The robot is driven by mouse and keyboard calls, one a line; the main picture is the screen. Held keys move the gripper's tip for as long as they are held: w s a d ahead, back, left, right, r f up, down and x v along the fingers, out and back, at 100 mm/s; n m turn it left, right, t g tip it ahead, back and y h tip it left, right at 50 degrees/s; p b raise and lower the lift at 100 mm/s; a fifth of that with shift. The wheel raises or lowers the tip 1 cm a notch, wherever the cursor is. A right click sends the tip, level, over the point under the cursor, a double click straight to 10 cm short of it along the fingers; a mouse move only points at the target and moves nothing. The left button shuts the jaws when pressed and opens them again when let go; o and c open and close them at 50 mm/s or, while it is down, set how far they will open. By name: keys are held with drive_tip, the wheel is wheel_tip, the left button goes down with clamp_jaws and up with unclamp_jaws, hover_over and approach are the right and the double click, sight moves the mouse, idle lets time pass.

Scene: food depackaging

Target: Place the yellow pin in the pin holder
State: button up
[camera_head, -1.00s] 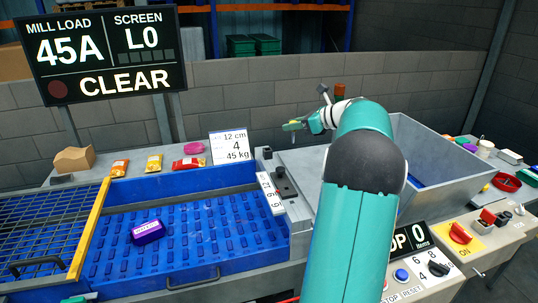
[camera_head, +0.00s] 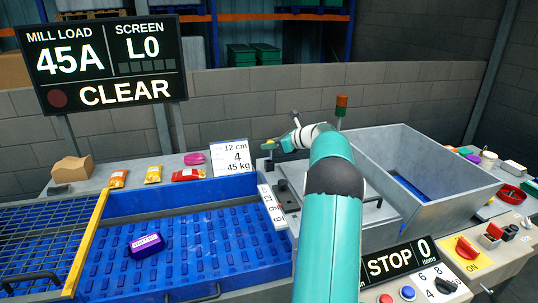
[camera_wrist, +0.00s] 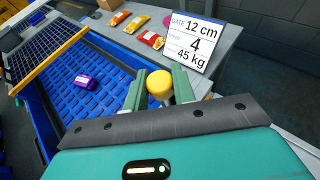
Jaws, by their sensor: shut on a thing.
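The yellow pin shows its round yellow head in the wrist view (camera_wrist: 159,84), between the two green fingers of my gripper (camera_wrist: 158,92). The fingers are shut on it. In the head view my gripper (camera_head: 270,146) is at the back, right of the white number sign, with a bit of yellow at its tips. A small grey post (camera_head: 269,164) stands just below it and may be the pin holder; I cannot tell whether the pin touches it. The pin's lower end is hidden in the wrist view.
The blue tray (camera_head: 200,255) with a purple box (camera_head: 147,244) lies at the left. The number sign (camera_head: 233,157) stands close left of my gripper. A large grey bin (camera_head: 440,195) is at the right. Colored packets (camera_head: 153,174) lie along the back ledge.

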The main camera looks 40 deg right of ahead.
drive_tip(key=shift+w+d+f, duration=0.1)
drive_tip(key=shift+w+f, duration=0.3)
drive_tip(key=shift+f, duration=0.15)
drive_tip(key=shift+w+f, duration=0.15)
drive_tip(key=shift+f, duration=0.75)
drive_tip(key=shift+w+f, duration=0.15)
drive_tip(key=shift+f, duration=0.75)
drive_tip(key=o, duration=1)
drive_tip(key=shift+d+f, duration=0.1)
